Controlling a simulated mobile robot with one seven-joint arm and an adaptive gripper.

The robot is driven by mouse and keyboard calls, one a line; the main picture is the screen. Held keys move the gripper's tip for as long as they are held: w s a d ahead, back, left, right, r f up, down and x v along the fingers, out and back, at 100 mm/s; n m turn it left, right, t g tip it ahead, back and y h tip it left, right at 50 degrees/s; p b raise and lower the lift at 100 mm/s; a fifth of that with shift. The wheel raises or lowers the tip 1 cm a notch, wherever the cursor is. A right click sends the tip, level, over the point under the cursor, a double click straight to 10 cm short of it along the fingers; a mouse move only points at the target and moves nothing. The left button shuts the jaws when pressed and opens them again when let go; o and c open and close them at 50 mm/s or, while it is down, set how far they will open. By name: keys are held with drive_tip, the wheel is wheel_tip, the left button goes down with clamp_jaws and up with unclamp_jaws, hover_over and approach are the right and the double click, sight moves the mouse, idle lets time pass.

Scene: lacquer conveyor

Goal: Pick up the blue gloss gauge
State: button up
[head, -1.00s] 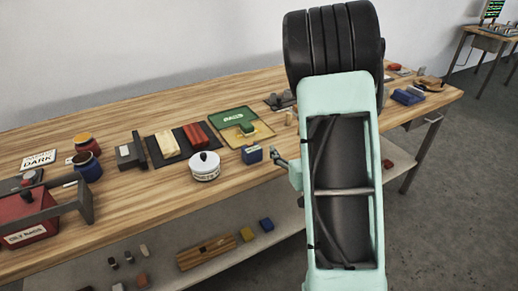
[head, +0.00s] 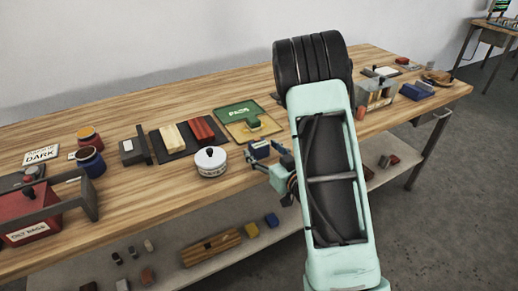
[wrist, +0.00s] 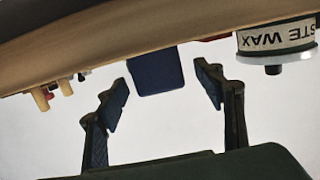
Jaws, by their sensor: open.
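The blue gloss gauge (head: 260,149), a small dark blue block, sits at the front edge of the wooden bench in the head view. In the wrist view the gauge (wrist: 155,72) appears ahead, between my two fingers and a little nearer the left one in the picture. My gripper (head: 268,158) is right at the gauge, in front of the bench edge, and partly hides it in the head view. In the wrist view my gripper (wrist: 166,92) is open, with a visible gap between each finger and the gauge.
A white paste wax tin (head: 211,162) stands just left of the gauge. A green and yellow pad tray (head: 262,137) lies behind it. A lower shelf (head: 205,254) with small blocks runs beneath the bench.

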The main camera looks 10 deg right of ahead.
drive_tip(key=shift+x, duration=1.45)
drive_tip(key=shift+c, duration=0.6)
drive_tip(key=c, duration=1.4)
drive_tip(key=shift+d+r, duration=0.1)
drive_tip(key=shift+r, duration=0.05)
